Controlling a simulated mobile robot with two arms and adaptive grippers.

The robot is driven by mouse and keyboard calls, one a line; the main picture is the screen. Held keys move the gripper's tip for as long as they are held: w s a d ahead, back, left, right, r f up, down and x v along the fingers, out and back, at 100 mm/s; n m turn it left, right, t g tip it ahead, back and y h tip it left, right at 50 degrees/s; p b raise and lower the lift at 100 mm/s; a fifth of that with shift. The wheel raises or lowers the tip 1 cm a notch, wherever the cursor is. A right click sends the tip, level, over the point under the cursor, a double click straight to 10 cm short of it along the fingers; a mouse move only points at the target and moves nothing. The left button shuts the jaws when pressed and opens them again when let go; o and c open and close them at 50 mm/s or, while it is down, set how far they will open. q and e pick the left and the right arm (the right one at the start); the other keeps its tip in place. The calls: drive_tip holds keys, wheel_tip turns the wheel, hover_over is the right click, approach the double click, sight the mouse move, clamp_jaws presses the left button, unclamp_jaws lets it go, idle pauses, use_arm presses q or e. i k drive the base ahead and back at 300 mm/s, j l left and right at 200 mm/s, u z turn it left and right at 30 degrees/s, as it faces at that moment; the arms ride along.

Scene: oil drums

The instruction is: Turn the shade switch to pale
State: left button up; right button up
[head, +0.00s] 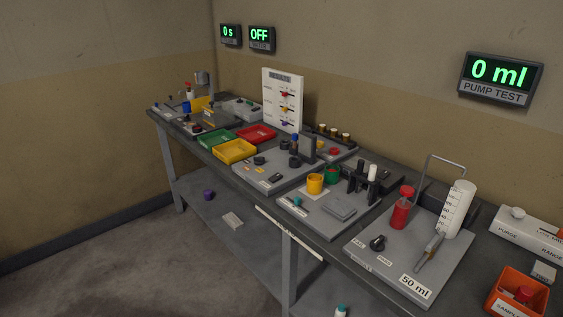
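Neither of my grippers is in the head view. No part I can surely read as the shade switch shows. A black knob (377,243) sits on the front left of the grey pump-test board (420,270), with two small white labels beside it that are too small to read. Another small dark part (275,177) lies on a grey board (262,182) further left, near small yellow and orange labels. I cannot tell which of these, if either, is the shade switch, or which way it points.
The long bench (333,235) runs along the wall, crowded with boards. The pump-test board carries a red bottle (401,212), a white graduated cylinder (457,209) and a wire frame. An orange bin (517,295) stands at the right. Open floor (130,260) lies at the left front.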

sight(259, 160)
drive_tip(key=i+j+z, duration=0.3)
drive_tip(key=z, duration=0.15)
drive_tip(key=i+j+z, duration=0.4)
